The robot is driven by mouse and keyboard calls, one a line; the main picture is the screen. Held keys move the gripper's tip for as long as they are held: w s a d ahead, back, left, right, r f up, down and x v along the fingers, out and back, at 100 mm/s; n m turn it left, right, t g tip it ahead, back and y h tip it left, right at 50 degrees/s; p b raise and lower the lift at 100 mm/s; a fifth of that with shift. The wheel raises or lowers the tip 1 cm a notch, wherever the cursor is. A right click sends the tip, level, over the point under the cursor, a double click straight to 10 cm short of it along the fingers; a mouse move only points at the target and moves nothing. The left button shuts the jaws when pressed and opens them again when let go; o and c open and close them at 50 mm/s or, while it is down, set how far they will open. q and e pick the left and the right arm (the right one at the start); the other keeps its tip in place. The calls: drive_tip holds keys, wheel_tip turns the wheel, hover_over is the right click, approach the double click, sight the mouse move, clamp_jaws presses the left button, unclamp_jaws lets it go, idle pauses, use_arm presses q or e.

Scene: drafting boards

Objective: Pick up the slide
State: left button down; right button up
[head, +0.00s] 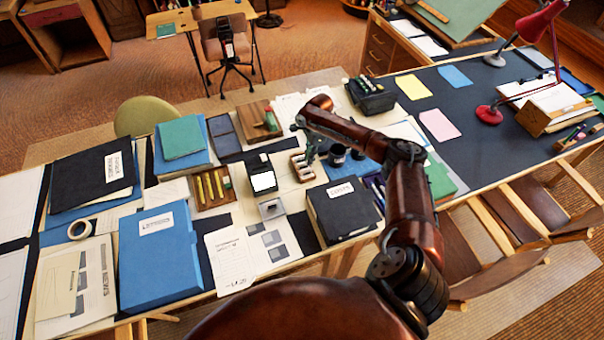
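My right arm reaches in from the bottom and bends over the desk. Its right gripper (311,156) points down near the middle of the desk, beside a small pale wooden rack (302,168). The fingers are small and dark here, so I cannot tell if they are open or shut, or hold anything. No slide can be made out with certainty. A small grey square piece (271,209) with a lighter centre, left of and nearer than the gripper, could be one. Behind it stands a black device with a lit white square (263,182). My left gripper is out of view.
A black box file (343,210) and a dark cup (337,154) are close to the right gripper. A wooden tray with yellow sticks (211,188), blue folders (160,260) and papers crowd the left.

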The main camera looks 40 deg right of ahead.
sight(307, 170)
drive_tip(key=shift+w+f, duration=0.25)
drive_tip(key=shift+f, duration=0.6)
wheel_tip(307, 170, down, 2)
drive_tip(key=shift+s+a+f+b, duration=0.1)
drive_tip(key=shift+f+b, duration=0.05)
drive_tip(key=shift+b, duration=0.2)
drive_tip(key=f, duration=0.4)
drive_tip(key=shift+w+a+f+b, duration=0.2)
drive_tip(key=shift+a+f+b, duration=0.1)
drive_tip(key=shift+c, duration=0.6)
clamp_jaws()
